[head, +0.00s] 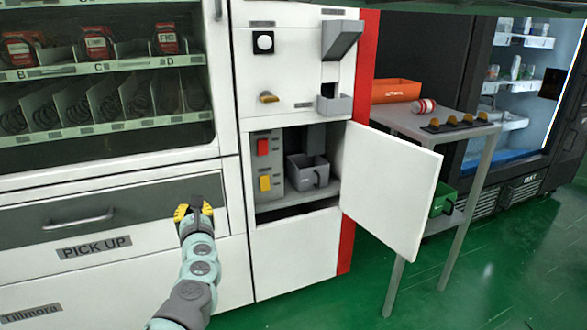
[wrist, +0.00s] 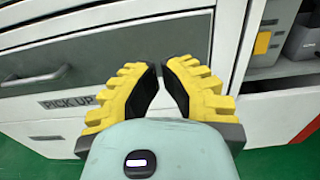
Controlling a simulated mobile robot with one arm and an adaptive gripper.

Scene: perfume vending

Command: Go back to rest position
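My gripper (head: 193,210) has yellow fingers and is in front of the right part of the pick-up drawer (head: 130,214) of the white vending machine. In the wrist view my gripper (wrist: 162,75) shows its two fingers apart, with a narrow gap between the tips and nothing in it. The drawer front fills the background there, with its handle and the PICK UP label (wrist: 75,100) at left. Whether the fingers touch the drawer front I cannot tell.
A white door (head: 390,188) stands open at right, showing a compartment with a grey bin (head: 307,171) and red and yellow buttons. Beyond it is a side table (head: 425,126) with an orange box (head: 396,90) and a red-and-white can (head: 424,106). Green floor (head: 330,305) is clear in front.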

